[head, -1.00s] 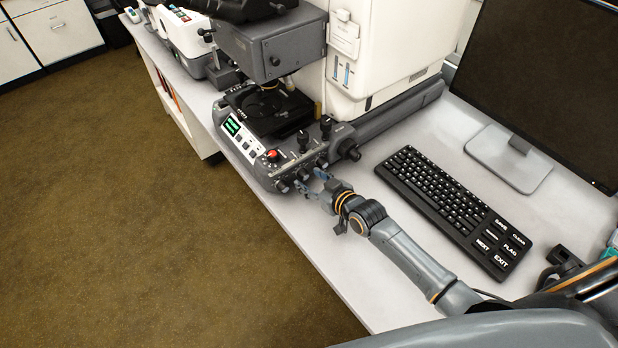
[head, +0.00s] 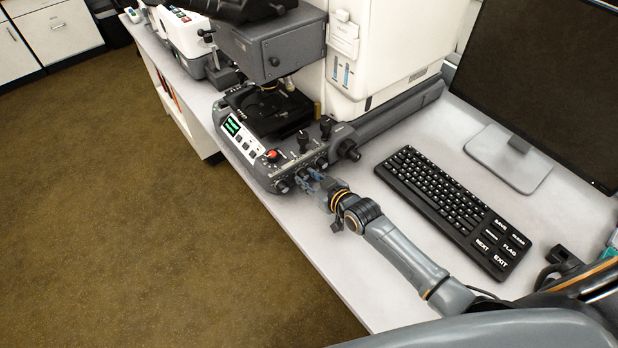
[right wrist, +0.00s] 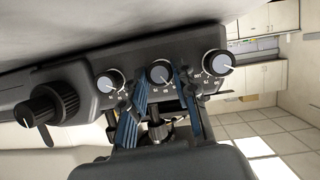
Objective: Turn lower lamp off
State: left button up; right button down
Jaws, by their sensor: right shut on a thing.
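The microscope's control base (head: 258,160) carries a row of three small knobs along its front face. In the right wrist view these are a left knob (right wrist: 108,81), a middle knob (right wrist: 159,72) and a right knob (right wrist: 217,62), each dark with a pale face and a white pointer line. I cannot read which one is marked for the lower lamp. My right gripper (head: 307,179) is at this front face. In the right wrist view its blue-padded fingers (right wrist: 161,82) are shut on the middle knob, one on each side. My left gripper is not in view.
A red button (head: 272,154) and taller black knobs (head: 303,139) stand on top of the base. A larger side knob (right wrist: 46,106) shows in the wrist view. The keyboard (head: 455,208) and monitor (head: 545,80) are to the right. The front strip of the white bench (head: 330,262) is clear.

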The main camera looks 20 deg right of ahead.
jog(key=shift+s+a+n+h+p, duration=0.1)
jog(key=shift+n+h+p, duration=0.5)
jog(key=shift+n, duration=0.2)
jog(key=shift+f+n+t, duration=0.1)
jog(key=shift+n+t, duration=0.2)
jog(key=shift+n, duration=0.1)
jog(key=shift+a+n+h, duration=0.1)
jog(key=shift+n+h, duration=0.5)
jog(key=shift+n, duration=0.1)
jog(key=c, duration=1)
grip_release()
jog(key=v, duration=1.2)
jog(key=shift+s+f, duration=0.1)
jog(key=shift+f, duration=0.2)
